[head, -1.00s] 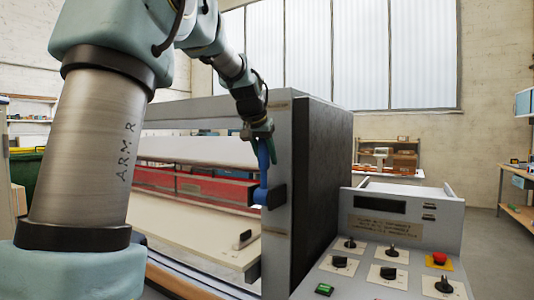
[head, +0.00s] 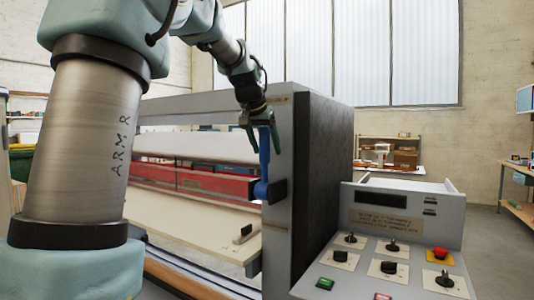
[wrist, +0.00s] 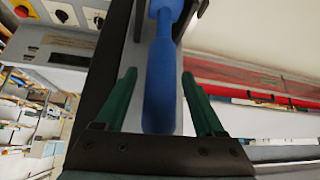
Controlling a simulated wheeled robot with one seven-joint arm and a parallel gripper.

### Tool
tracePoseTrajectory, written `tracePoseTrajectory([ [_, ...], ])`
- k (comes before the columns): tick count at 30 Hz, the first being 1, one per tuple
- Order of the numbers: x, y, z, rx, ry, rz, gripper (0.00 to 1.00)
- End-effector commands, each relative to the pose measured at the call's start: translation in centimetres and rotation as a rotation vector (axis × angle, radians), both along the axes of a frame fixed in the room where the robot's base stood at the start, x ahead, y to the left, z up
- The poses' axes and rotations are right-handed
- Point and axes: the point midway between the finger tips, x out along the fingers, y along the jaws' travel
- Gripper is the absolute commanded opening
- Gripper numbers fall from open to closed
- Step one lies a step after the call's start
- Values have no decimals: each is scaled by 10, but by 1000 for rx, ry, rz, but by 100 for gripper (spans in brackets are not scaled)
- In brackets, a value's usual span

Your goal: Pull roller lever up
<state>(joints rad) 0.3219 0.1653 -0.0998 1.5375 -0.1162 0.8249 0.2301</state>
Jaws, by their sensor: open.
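The roller lever is a blue handle (head: 264,160) on a dark pivot block at the laminator's near end frame. It stands upright, its free end up. In the wrist view the lever (wrist: 160,75) runs down the middle, its rounded end between the fingers. My gripper (head: 264,144) comes from above with its green fingers spread on both sides of the lever's upper part. In the wrist view the gripper (wrist: 161,85) is open, with a visible gap between each finger and the lever.
The laminator's grey end frame (head: 279,215) stands right beside the lever. A control panel (head: 395,240) with knobs and a red emergency button (head: 440,253) is to the right. The red roller section (head: 210,184) and pale feed table (head: 190,220) extend to the left.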

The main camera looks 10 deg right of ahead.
Motion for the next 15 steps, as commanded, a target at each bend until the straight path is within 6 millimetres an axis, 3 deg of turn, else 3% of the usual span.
tracePoseTrajectory([
  [9,-30,20,49,-2,-3,0,71],
  [15,-41,28,68,-1,-1,0,71],
])
